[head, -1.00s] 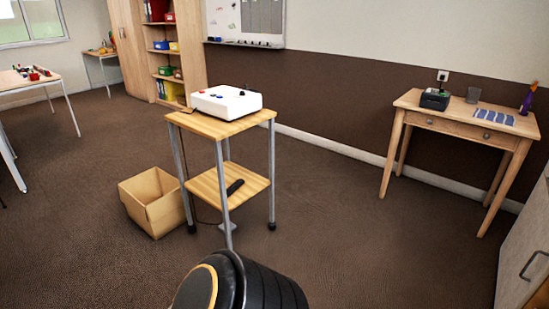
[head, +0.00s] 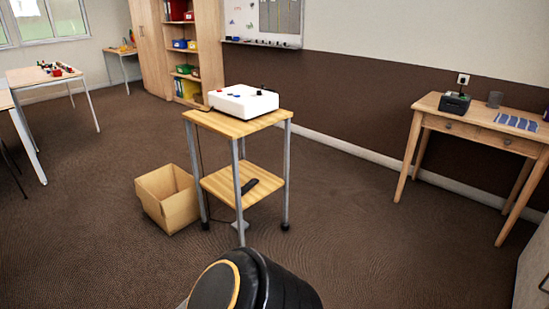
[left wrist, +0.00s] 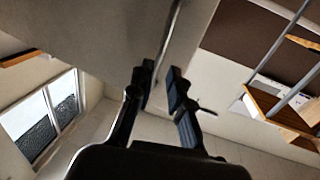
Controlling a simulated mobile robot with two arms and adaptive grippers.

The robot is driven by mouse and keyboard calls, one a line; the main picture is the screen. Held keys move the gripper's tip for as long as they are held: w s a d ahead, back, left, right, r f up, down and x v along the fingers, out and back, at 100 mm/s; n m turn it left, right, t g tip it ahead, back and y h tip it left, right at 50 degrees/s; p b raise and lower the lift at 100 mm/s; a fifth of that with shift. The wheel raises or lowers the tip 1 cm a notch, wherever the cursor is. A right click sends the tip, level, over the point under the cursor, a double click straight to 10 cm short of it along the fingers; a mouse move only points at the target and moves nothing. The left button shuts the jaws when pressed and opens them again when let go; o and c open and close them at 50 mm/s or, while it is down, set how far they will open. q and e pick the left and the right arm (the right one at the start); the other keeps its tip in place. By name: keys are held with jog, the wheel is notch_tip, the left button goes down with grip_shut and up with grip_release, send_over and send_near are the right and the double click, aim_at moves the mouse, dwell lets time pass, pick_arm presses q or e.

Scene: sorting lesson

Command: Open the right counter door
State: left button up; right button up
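A pale grey cabinet front (head: 531,272), which looks like part of the counter, is cut off at the right edge of the head view. A small piece of a dark handle (head: 544,285) shows on it, and the rest is out of frame. I cannot tell whether a door there is open or shut. My left gripper (left wrist: 161,76) shows in the left wrist view with its fingers apart and nothing visible between them. It is not seen in the head view, so its distance to the counter cannot be told. My right gripper is in neither view.
A wooden trolley (head: 236,123) carrying a white box (head: 243,101) stands mid-room, with a cardboard box (head: 168,200) beside it. A wooden desk (head: 468,124) stands against the right wall. Open carpet (head: 385,245) lies between the trolley, desk and counter.

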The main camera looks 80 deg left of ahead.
pick_arm(q)
jog(key=v, duration=0.5)
jog(key=shift+s, duration=0.1)
dwell(0.5)
